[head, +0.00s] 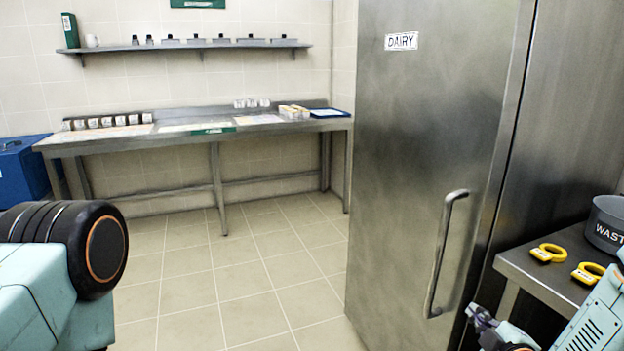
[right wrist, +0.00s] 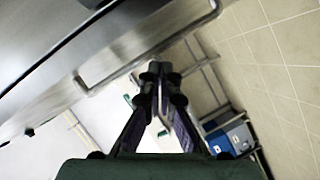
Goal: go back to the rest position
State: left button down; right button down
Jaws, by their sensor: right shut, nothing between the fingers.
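My right gripper (head: 476,314) shows at the bottom of the head view, just right of the lower end of the steel door's handle (head: 440,255). In the right wrist view its fingers (right wrist: 155,74) meet at the tips, shut and empty. The handle (right wrist: 150,55) shows beyond the fingertips there, and I see no grip on it. My left gripper is out of the head view; only part of my left arm shows at the lower left.
The steel door (head: 420,130), labelled DAIRY, stands close on the right. A counter (head: 540,275) holds yellow rings (head: 549,253) and a waste bin (head: 606,222). A long steel table (head: 190,140) stands at the back. A blue box (head: 22,168) is at left. The tiled floor between is clear.

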jog(key=s+a+f+m+g+y, duration=0.1)
jog(key=s+a+f+m+g, duration=0.35)
jog(key=s+f, duration=0.3)
jog(key=s+a+f+m+g, duration=0.35)
jog(key=s+f+m, duration=0.2)
jog(key=s, duration=0.25)
jog(key=s+a+f+g, duration=0.1)
jog(key=s+g, duration=0.1)
jog(key=s, duration=0.5)
jog(key=s+a+f+m+g, duration=0.1)
jog(key=s+f+g, duration=0.1)
jog(key=s, duration=0.5)
jog(key=s+a+f+g, duration=0.1)
jog(key=s+f+g, duration=0.1)
jog(key=s, duration=0.5)
jog(key=shift+s+a+m+g, duration=0.25)
jog(key=shift+s+m+g, duration=0.15)
jog(key=shift+g, duration=0.3)
